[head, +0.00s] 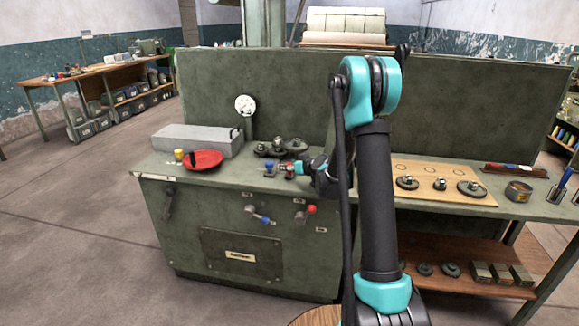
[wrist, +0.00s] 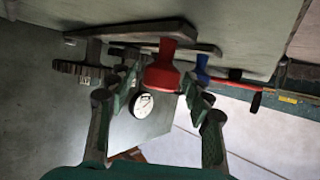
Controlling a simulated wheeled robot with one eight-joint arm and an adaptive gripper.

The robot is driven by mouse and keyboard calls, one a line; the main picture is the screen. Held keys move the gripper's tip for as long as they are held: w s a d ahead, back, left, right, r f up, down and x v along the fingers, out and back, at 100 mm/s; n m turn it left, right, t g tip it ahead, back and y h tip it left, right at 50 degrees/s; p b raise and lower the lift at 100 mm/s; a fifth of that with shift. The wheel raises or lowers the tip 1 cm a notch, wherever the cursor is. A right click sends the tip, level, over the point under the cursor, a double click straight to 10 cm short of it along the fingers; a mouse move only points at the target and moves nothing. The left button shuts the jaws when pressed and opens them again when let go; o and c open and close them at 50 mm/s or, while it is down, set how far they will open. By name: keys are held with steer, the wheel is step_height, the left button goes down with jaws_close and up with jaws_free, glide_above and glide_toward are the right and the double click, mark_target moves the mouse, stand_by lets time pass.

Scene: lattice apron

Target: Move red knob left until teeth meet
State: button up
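The red knob (wrist: 163,66) stands on a grey bar (wrist: 130,31) in the wrist view, between the two fingers of my gripper (wrist: 160,82). The fingers are apart on either side of it, and a narrow gap seems to show at each side. In the head view my gripper (head: 290,169) is low at the bench top, largely hiding the knob. A toothed gear (wrist: 80,73) shows left of the knob in the wrist view. Grey gears (head: 278,148) sit behind my gripper in the head view. Whether their teeth touch cannot be told.
A blue knob (wrist: 202,68) stands close to the red one. A wooden board (head: 440,170) with gears lies right.

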steer(key=v, duration=1.2)
steer(key=s+d+f+m+g+h, duration=0.2)
steer(key=s, duration=1)
steer(key=s+d+f+m+g+h, duration=0.2)
steer(key=s+f+g, duration=0.1)
steer(key=s, duration=0.9)
steer(key=s+d+f+m+g+h, duration=0.2)
steer(key=s, duration=1)
steer(key=shift+s+d+f+g+h, duration=0.3)
steer(key=shift+s+d+f+h, duration=0.05)
steer(key=shift+d+h, duration=0.05)
